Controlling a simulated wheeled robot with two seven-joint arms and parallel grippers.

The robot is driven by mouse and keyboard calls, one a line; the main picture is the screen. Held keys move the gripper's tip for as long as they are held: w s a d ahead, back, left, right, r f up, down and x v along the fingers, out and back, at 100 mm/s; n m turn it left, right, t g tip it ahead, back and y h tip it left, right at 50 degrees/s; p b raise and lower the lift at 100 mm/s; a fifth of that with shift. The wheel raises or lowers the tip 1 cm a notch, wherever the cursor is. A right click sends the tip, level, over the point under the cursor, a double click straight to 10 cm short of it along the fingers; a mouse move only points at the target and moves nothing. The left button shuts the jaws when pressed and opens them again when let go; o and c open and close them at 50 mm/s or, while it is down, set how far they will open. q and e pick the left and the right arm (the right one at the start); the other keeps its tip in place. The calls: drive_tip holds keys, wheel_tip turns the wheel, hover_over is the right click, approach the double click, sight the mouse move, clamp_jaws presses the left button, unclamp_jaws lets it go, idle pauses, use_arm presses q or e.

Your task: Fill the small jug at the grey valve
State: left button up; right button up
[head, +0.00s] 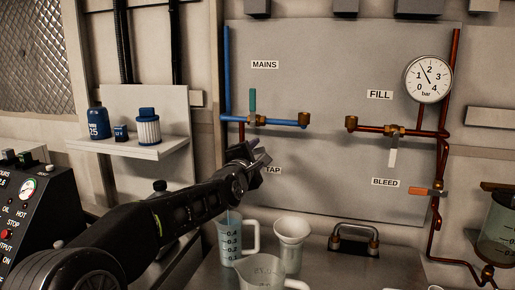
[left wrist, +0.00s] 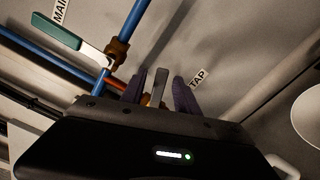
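My left gripper (head: 260,158) is at the panel beside the TAP label, below the blue pipe. In the left wrist view its two dark fingers (left wrist: 160,92) are apart, with a grey lever (left wrist: 157,87) between them; I cannot tell whether either touches it. My gripper hides most of this valve in the head view. A clear graduated jug (head: 231,244) with a handle stands upright on the bench below the gripper. Another clear graduated jug (head: 264,272) is nearer, partly cut off by the frame. My right gripper is not in view.
The green MAINS lever (head: 253,101) and blue pipe (head: 278,121) are above my gripper. The white BLEED lever (head: 392,152), orange lever (head: 419,190) and gauge (head: 428,79) are to the right. A metal handle (head: 354,238) is on the bench.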

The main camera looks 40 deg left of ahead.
use_arm(q)
drive_tip(key=shift+w+a, duration=0.15)
drive_tip(key=shift+w, duration=0.25)
drive_tip(key=shift+c, duration=0.4)
clamp_jaws()
idle(0.8)
